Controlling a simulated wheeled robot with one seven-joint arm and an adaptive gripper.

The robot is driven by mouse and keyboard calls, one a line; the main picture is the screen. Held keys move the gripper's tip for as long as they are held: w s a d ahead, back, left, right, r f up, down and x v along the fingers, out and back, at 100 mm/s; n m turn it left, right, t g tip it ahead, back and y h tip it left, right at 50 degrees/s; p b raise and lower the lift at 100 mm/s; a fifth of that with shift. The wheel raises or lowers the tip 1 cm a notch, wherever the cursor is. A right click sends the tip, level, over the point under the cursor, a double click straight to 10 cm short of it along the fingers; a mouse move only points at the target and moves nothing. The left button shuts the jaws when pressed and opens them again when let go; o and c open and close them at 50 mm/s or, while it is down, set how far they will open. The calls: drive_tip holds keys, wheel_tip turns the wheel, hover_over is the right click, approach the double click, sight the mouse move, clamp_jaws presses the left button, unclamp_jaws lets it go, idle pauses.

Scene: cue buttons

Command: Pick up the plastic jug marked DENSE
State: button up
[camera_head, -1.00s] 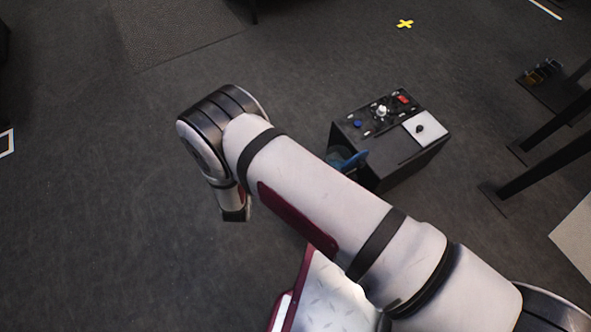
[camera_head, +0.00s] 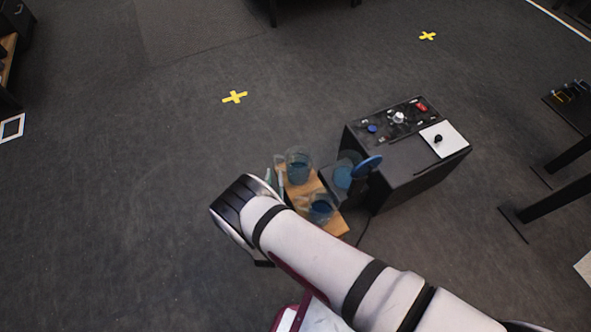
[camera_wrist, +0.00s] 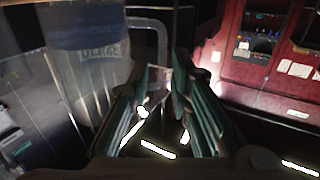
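In the wrist view, a clear plastic jug (camera_wrist: 88,70) with blue liquid stands close on the left. Its pale label (camera_wrist: 100,51) appears to read DENSE. Its handle (camera_wrist: 160,32) reaches right, just beyond my fingertips. My gripper (camera_wrist: 168,82) has green-padded fingers with a gap between them; no clear grip on the handle shows. In the head view, two jugs with blue liquid, a rear one (camera_head: 298,168) and a front one (camera_head: 320,209), stand on a wooden board (camera_head: 336,225). I cannot tell which is marked DENSE there. My arm hides my gripper in that view.
A black cabinet (camera_head: 405,178) with buttons and a white plate (camera_head: 444,139) stands right of the board. Another blue-filled container (camera_head: 343,175) and a blue disc (camera_head: 367,166) are at its left side. Open floor lies left. A red cabinet (camera_wrist: 259,65) shows in the wrist view.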

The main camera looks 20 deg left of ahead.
sight(275, 164)
drive_tip(key=b+x, duration=0.2)
drive_tip(key=x, duration=0.3)
drive_tip(key=shift+a+f+b, duration=0.15)
drive_tip(key=shift+b, duration=0.15)
drive_tip(key=shift+w+a, duration=0.25)
drive_tip(key=shift+w, duration=0.3)
drive_tip(key=shift+c, duration=0.6)
clamp_jaws()
